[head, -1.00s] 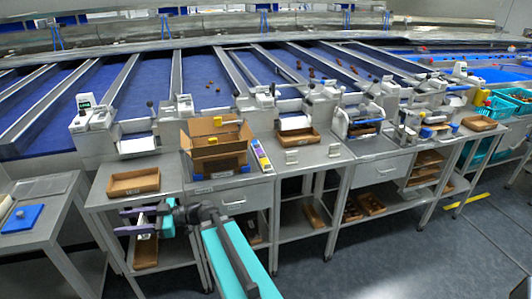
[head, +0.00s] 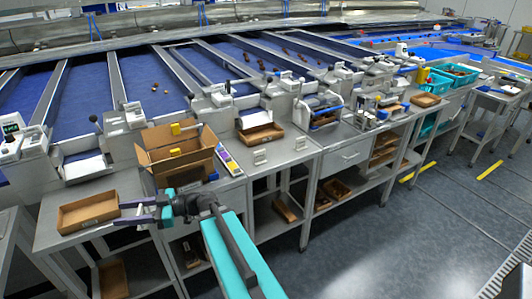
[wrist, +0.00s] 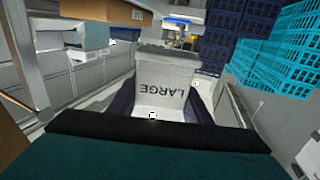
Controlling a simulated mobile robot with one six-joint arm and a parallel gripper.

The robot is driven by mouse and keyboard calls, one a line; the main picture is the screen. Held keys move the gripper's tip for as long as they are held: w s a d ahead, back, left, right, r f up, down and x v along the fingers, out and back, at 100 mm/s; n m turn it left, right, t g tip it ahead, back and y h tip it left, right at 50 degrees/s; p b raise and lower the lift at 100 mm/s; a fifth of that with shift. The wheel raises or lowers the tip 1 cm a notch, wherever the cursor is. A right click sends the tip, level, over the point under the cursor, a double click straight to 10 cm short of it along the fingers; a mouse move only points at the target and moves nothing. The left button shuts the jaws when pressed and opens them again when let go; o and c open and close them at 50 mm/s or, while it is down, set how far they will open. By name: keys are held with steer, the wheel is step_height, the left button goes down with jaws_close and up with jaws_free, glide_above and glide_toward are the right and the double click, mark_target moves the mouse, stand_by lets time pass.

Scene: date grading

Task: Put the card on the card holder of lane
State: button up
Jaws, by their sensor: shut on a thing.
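My gripper (head: 138,213) reaches left, in front of the workbench edge in the head view. In the wrist view its two dark fingers (wrist: 160,108) are shut on a pale card (wrist: 166,68). The card reads "LARGE", upside down in that view. Two small pale holders, one at the left (head: 260,156) and one at the right (head: 300,143), stand on the bench right of the gripper. I cannot tell which lane each belongs to.
An open cardboard box (head: 178,160) and a shallow brown tray (head: 88,212) sit on the bench near my gripper. Another brown tray (head: 261,134) lies farther right. Blue sorting lanes (head: 135,75) run behind. The floor (head: 400,220) at right is clear.

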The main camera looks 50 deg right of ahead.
steer(key=shift+a, duration=0.25)
